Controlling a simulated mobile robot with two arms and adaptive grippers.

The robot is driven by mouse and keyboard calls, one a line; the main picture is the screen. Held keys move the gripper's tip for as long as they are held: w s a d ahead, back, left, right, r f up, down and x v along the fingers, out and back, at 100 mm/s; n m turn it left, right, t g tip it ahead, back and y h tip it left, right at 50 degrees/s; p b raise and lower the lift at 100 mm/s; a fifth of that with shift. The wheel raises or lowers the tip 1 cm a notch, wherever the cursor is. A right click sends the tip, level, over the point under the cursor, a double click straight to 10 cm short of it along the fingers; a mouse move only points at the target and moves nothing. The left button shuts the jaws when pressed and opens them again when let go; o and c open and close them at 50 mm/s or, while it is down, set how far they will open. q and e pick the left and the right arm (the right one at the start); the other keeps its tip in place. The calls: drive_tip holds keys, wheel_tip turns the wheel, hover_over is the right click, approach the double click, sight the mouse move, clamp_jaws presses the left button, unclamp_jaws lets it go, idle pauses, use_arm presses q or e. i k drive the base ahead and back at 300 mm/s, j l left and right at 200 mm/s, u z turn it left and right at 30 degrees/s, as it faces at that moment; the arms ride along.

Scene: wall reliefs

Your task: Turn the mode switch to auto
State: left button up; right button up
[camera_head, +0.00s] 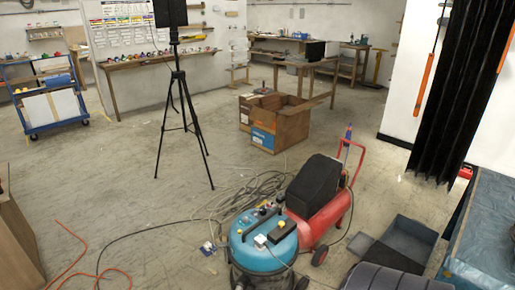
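I cannot make out a mode switch or an auto marking in the head view. A blue round shop vacuum (262,248) stands at the bottom centre, with small knobs and fittings on its top too small to read. A red and black air compressor (322,205) stands just behind it to the right. Neither of my grippers shows in this view.
An open cardboard box (290,128) and a black tripod (178,110) stand on the floor mid-room. Cables (235,195) lie around the vacuum, and an orange hose (85,262) lies at lower left. A blue cart (50,100) stands far left. The floor left of centre is mostly clear.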

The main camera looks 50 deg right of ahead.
sight(263, 211)
drive_tip(key=i+z, duration=0.4)
drive_tip(key=i, duration=1.65)
drive_tip(key=i+z, duration=0.4)
drive_tip(key=i+j+z, duration=0.2)
drive_tip(key=z, duration=0.15)
drive_tip(key=i+j+z, duration=0.25)
drive_tip(key=z, duration=0.15)
